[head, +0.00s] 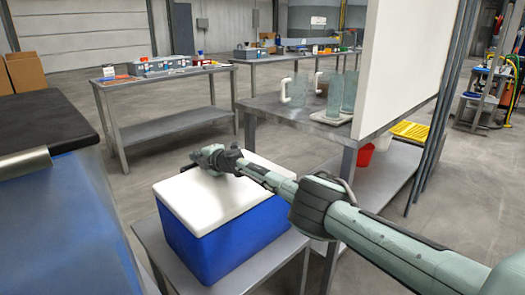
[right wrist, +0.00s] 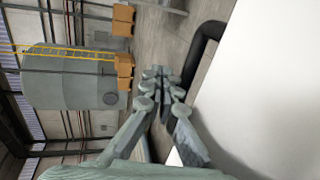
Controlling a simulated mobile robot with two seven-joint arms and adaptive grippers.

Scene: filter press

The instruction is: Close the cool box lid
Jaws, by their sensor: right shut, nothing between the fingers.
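The cool box has a blue body (head: 225,243) and a white lid (head: 205,203). The lid looks flat and down on the body; no gap shows along the front edges, and the far edge is partly hidden by my right arm. My right gripper (head: 196,156) is shut and empty, above or just beyond the lid's far edge; I cannot tell if it touches. In the right wrist view its fingers (right wrist: 163,78) are together, beside a large white surface (right wrist: 262,100) that looks like the lid. My left gripper is not in view.
The cool box stands on a low grey table (head: 155,238). A blue unit with a dark top (head: 45,122) is close on the left. A bench with glass jugs (head: 298,90) and a white panel (head: 405,65) stands at right. Open floor lies behind.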

